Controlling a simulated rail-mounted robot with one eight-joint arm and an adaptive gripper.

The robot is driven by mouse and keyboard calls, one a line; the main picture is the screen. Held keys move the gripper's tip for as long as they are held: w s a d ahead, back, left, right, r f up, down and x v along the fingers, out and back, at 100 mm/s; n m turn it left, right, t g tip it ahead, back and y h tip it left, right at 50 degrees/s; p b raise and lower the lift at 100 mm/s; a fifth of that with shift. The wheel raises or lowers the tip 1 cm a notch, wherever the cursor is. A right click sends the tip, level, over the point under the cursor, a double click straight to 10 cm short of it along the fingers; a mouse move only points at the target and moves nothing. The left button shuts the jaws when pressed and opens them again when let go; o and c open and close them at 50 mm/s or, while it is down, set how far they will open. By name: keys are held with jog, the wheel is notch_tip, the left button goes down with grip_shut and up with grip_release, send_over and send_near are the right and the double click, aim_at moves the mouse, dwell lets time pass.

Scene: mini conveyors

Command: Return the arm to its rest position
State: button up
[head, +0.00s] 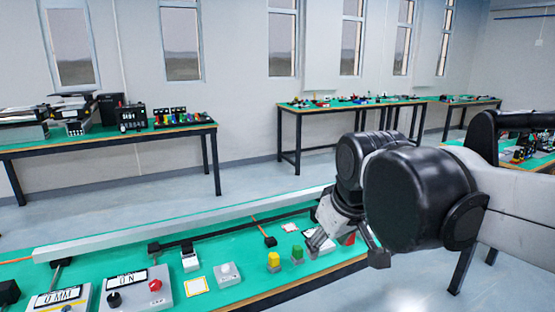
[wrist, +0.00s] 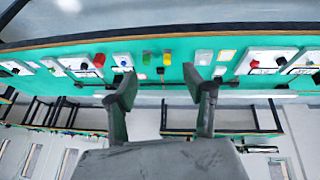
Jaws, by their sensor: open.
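My gripper (head: 347,246) is at the right end of the near green bench in the head view, with its two fingers spread apart. In the wrist view my gripper (wrist: 160,86) is open, and nothing is between the fingers. My arm reaches in from the right edge of the head view, with its black joint housing hiding part of the floor and bench end. I cannot tell the exact height of the fingers above the bench.
The near bench (head: 222,297) carries a yellow button (head: 274,261), a green button (head: 297,253), a white-topped button (head: 228,272) and a control box with a red button (head: 155,285). A long white rail (head: 160,228) runs along its back. Other benches stand behind, with open floor between.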

jog(key=s+d+f+m+t+h, duration=0.1)
jog(key=s+d+f+m+t, duration=0.1)
jog(key=s+d+f+m, duration=0.3)
jog(key=s+d+f, duration=0.3)
jog(key=s+d, duration=0.2)
jog(key=s, duration=0.1)
jog(key=shift+s+m, duration=0.4)
dwell(1.2)
